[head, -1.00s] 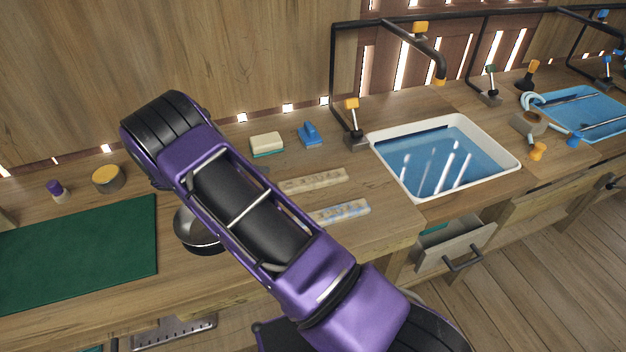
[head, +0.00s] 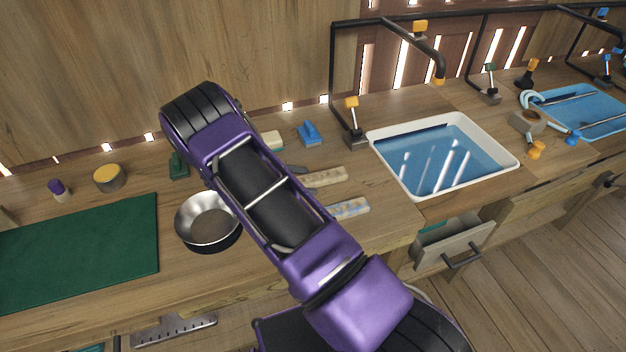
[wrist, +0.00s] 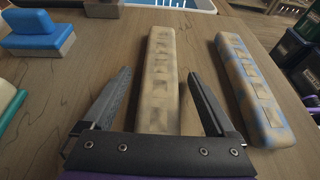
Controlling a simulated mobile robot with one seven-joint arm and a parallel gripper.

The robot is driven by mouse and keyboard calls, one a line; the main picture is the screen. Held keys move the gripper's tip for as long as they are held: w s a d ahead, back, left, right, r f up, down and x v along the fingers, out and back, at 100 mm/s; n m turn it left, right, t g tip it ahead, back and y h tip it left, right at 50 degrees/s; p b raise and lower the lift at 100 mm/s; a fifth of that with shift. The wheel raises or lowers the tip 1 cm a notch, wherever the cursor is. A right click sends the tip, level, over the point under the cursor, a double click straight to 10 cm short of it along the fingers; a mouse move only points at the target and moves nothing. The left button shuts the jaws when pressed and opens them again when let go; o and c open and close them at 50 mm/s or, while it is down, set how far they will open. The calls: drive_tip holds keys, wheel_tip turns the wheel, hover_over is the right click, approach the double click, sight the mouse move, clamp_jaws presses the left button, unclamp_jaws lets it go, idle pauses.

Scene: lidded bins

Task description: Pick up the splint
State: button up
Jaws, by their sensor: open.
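Two long strips lie side by side on the wooden counter, and either could be the splint. One is a plain beige strip (wrist: 161,75), also in the head view (head: 328,177). The other is beige with blue patches (wrist: 249,88), also in the head view (head: 349,209). My gripper (wrist: 161,75) is open and empty in the wrist view. Its fingers appear on either side of the plain strip's near part, with the patched strip outside the right finger. I cannot tell its height above the counter. My arm hides most of the gripper in the head view.
A blue-handled block (wrist: 40,35) and a green-and-white block (wrist: 6,98) lie to the left in the wrist view. A white basin (head: 385,170) with blue inside is set beyond the strips. A metal bowl (head: 208,222) and green mat (head: 90,255) lie left of my arm.

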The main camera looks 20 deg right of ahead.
clamp_jaws()
idle(0.3)
